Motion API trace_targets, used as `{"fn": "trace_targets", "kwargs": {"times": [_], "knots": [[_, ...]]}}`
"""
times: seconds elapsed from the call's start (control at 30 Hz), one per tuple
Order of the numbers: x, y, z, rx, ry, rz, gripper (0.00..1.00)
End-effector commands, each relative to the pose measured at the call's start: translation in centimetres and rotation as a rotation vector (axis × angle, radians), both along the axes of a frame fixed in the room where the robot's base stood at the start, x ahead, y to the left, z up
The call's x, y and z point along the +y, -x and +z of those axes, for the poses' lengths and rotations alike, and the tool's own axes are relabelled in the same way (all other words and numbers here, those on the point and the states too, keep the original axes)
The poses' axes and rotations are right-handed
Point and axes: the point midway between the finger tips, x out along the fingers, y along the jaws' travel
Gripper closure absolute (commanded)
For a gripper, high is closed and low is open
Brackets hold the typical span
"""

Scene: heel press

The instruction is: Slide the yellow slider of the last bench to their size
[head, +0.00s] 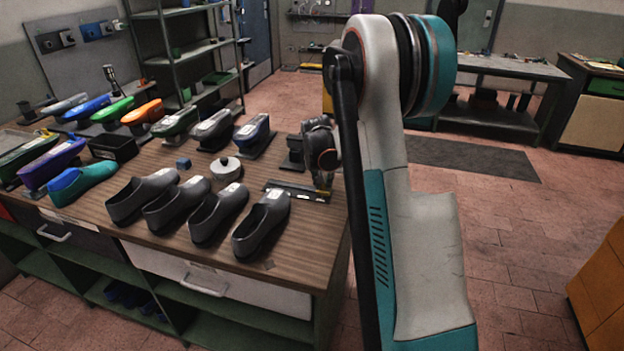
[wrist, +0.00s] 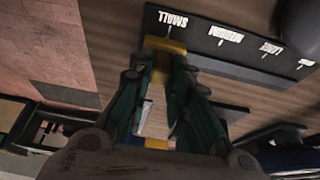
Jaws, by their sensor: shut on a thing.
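My gripper (wrist: 160,62) is shut on the slider from both sides. In the head view my gripper (head: 324,190) is down at the right end of the rail (head: 290,189), on the wooden bench (head: 285,245). The slider is mostly hidden there by my gripper.
Several dark shoes (head: 213,214) stand left of the rail along the bench front. A round white-topped piece (head: 226,168) and a small blue cube (head: 183,163) lie behind them. Coloured shoe forms (head: 112,109) fill the bench's left and back. Open floor (head: 510,240) lies to the right.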

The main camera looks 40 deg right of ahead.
Motion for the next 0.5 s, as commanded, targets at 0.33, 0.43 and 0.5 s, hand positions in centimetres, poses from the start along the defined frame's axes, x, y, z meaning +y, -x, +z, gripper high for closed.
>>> {"fn": "trace_targets", "kwargs": {"times": [0.33,0.43,0.5], "knots": [[-0.37,0.46,-0.01,0.002,0.002,-0.001,1.0],[-0.41,0.49,-0.01,0.004,0.001,-0.002,0.73],[-0.41,0.49,-0.01,0.004,0.001,-0.002,0.62]]}}
